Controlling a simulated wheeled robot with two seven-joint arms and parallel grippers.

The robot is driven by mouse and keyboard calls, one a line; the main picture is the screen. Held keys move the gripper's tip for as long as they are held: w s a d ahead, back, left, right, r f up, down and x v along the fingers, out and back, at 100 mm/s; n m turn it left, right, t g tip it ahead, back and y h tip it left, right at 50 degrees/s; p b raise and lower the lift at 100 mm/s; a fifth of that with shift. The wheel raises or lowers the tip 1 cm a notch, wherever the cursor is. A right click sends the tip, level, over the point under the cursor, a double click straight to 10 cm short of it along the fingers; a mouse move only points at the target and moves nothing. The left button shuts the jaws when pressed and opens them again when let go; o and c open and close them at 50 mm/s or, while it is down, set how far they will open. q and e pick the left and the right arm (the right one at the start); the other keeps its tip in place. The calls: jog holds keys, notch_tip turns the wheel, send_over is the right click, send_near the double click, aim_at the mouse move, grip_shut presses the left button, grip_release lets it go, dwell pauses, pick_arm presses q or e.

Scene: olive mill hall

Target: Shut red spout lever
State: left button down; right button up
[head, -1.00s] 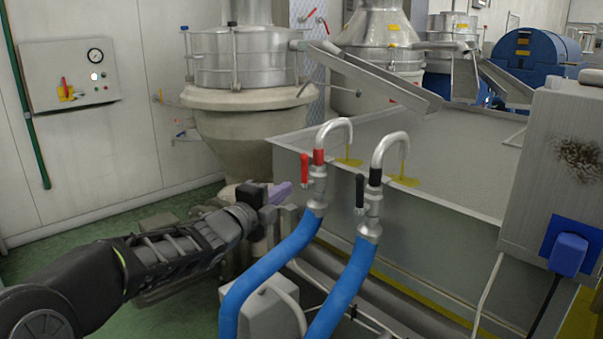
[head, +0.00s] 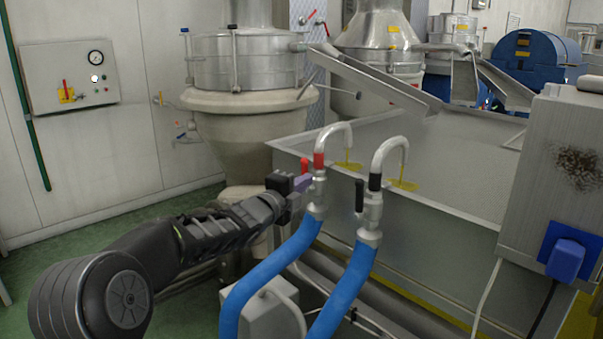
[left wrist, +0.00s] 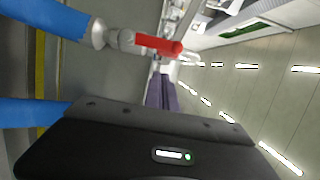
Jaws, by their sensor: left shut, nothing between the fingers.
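The red-banded spout (head: 319,160) is a bent steel pipe on a blue hose at the grey tank's near wall. Its red lever (head: 304,166) shows only at the upper end in the head view; my gripper hides the rest. In the left wrist view the whole red lever (left wrist: 158,43) sticks out from its steel valve (left wrist: 120,39). My left gripper (head: 301,183), with purple fingers, is shut and empty, close beside the lever. In the left wrist view the fingers (left wrist: 162,92) lie apart from the lever in the picture; contact cannot be told. My right gripper is out of view.
A black-banded spout with a black lever (head: 359,195) stands just to the right. Yellow streaks and patches (head: 348,165) lie below both spout mouths in the tank (head: 450,230). Blue hoses (head: 270,270) run down in front. A grey box (head: 552,175) stands at right.

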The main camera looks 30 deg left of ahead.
pick_arm(q)
jog(key=w+a, duration=0.1)
jog(key=w, duration=0.1)
jog(key=w+a+p, duration=0.1)
jog(key=shift+w+a+p, duration=0.3)
jog(key=shift+w, duration=0.05)
jog(key=shift+d, duration=0.1)
